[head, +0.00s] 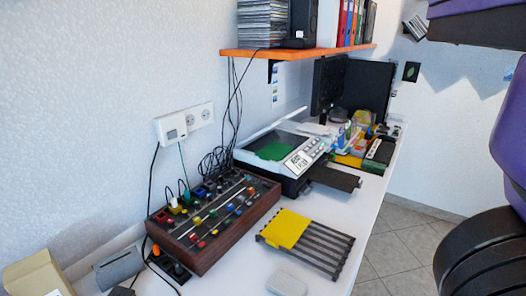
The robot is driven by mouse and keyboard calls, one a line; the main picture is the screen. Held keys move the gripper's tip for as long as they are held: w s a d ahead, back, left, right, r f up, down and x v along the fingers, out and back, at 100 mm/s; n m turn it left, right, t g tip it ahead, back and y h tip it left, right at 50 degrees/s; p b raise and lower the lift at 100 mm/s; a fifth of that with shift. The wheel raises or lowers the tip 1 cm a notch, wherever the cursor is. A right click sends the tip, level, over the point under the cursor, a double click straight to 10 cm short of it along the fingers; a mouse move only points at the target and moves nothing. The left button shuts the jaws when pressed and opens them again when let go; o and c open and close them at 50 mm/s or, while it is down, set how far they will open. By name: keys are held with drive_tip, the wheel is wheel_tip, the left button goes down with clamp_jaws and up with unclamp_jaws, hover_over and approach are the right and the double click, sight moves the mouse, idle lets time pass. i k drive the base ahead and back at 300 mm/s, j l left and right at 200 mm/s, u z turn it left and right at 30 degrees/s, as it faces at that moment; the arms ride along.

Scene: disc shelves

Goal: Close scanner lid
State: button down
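The scanner (290,170) is a white and dark printer-scanner on the white desk, against the wall in the middle of the head view. Its lid (272,124) stands raised on the wall side, seen nearly edge-on. A green sheet (273,152) lies on the exposed dark glass, beside the control panel (304,157). My gripper is not in view. Purple and black parts of my own arm show at the right edge, well apart from the scanner.
A wooden mixer box (213,222) with coloured knobs stands in front of the scanner, and a slatted rack (318,247) with a yellow sheet lies near the desk edge. An orange shelf (300,53) overhangs behind. Cables hang on the wall. The floor (398,247) at right is clear.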

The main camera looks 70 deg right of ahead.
sight(275, 124)
drive_tip(key=k+l+z, duration=0.15)
drive_tip(key=l, duration=0.25)
drive_tip(key=l+z, duration=0.1)
drive_tip(key=l, duration=0.3)
drive_tip(key=k+l+z, duration=0.15)
drive_tip(key=l, duration=0.3)
drive_tip(key=z, duration=1.25)
drive_tip(key=i+j, duration=0.05)
